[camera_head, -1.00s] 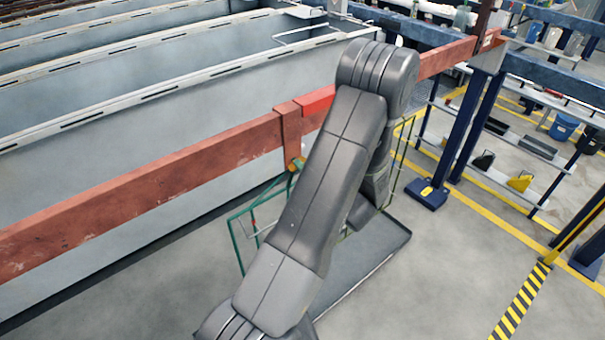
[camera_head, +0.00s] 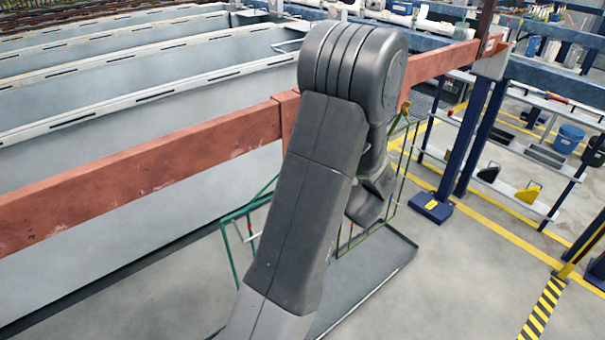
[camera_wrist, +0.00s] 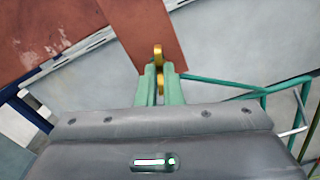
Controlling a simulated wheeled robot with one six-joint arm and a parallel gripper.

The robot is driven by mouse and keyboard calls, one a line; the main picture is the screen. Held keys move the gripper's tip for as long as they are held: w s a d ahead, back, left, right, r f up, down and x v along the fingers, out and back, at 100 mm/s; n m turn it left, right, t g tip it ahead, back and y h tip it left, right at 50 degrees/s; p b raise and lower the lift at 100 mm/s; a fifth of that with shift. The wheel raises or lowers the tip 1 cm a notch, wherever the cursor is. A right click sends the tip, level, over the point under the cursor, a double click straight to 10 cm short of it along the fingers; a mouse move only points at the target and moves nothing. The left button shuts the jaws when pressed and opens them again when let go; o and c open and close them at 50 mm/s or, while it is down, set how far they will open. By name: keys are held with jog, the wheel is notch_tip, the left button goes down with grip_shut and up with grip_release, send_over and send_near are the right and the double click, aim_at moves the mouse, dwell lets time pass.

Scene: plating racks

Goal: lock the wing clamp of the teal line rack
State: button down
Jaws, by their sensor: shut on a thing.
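The teal line rack (camera_head: 240,240) hangs below the rust-red rail, left of my arm in the head view. Its teal wire frame also shows at the right of the wrist view (camera_wrist: 265,91). In the wrist view the yellow wing clamp (camera_wrist: 158,55) stands upright against a rust-red bracket. My gripper (camera_wrist: 159,80) has its two pale green fingers closed on the clamp, one on each side. The clamp's lower part is partly hidden between the fingers. My arm hides the gripper and this clamp in the head view.
The rust-red rail (camera_head: 130,190) runs across in front of grey tanks (camera_head: 140,130). A second, olive wire rack (camera_head: 403,165) with a yellow clamp (camera_head: 405,108) hangs to the right. A grey tray (camera_head: 375,265) lies below. Blue posts (camera_head: 470,135) stand farther right.

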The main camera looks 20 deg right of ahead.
jog(key=shift+f+n+b, duration=0.15)
jog(key=shift+n+b, duration=1.45)
jog(key=shift+n, duration=0.4)
jog(key=c, duration=1.6)
grip_release()
jog(key=shift+s+d, duration=0.1)
jog(key=b+v, duration=0.1)
jog(key=v, duration=1.2)
jog(key=shift+s, duration=0.3)
jog(key=x, duration=1.4)
jog(key=shift+p, duration=0.4)
